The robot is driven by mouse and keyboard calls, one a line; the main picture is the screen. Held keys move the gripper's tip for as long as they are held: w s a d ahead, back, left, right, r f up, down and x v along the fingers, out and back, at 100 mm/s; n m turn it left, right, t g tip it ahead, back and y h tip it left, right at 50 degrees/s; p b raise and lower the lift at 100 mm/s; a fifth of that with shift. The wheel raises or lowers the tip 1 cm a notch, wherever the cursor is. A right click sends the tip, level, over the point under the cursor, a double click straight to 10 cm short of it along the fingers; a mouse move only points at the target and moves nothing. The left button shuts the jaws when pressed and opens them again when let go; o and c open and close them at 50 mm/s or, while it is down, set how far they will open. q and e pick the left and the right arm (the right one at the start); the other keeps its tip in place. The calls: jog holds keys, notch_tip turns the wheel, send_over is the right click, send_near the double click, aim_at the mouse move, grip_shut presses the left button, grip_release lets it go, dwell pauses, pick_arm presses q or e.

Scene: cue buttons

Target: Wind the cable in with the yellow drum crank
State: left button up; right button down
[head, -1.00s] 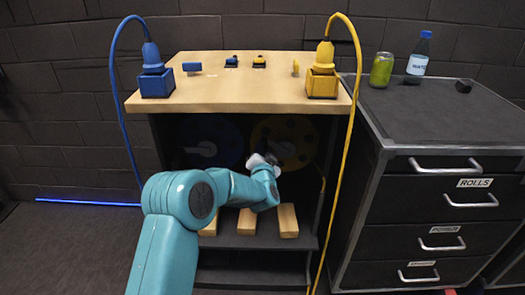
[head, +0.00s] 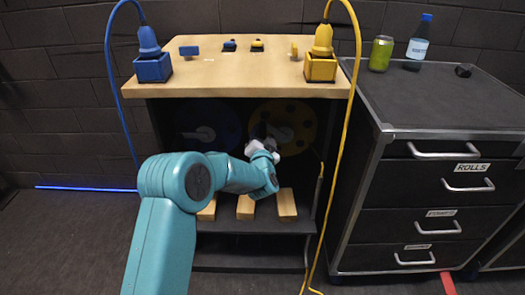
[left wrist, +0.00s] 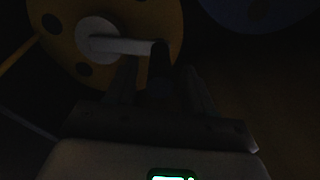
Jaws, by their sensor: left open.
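The yellow drum (head: 290,121) stands in the dark upper bay of the cabinet, right of the blue drum (head: 222,122). My left gripper (head: 264,138) is in front of the yellow drum and partly covers it. In the left wrist view the yellow drum (left wrist: 150,18) fills the upper left. Its pale crank arm (left wrist: 128,45) runs from the hub to a dark handle (left wrist: 160,62). The open fingers of my left gripper (left wrist: 162,82) lie on either side of the handle; the dark picture hides whether they touch it. My right gripper is not in view.
The wooden top (head: 235,72) carries a blue socket box (head: 153,68) and a yellow one (head: 320,68), with cables hanging down both sides. Several wooden blocks (head: 287,204) lie on the lower shelf. A dark drawer cabinet (head: 440,105) stands close on the right.

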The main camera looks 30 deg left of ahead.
pick_arm(q)
jog(key=p+v, duration=0.1)
jog(key=v, duration=1.4)
jog(key=w+a+n, duration=0.2)
jog(key=w, duration=0.2)
jog(key=w+a+n+p, duration=0.1)
jog(key=w+a+n, duration=0.2)
jog(key=w, duration=0.2)
jog(key=w+a+n+p, duration=0.1)
jog(key=w+a+n, duration=0.1)
jog(key=w+a, duration=0.1)
jog(key=shift+w+a+f+n, duration=0.1)
jog(key=shift+w+f+n, duration=0.1)
jog(key=shift+w, duration=0.25)
jog(key=shift+w+a+f+n, duration=0.1)
jog(key=shift+w+a+n, duration=0.1)
jog(key=shift+w, duration=0.25)
grip_shut()
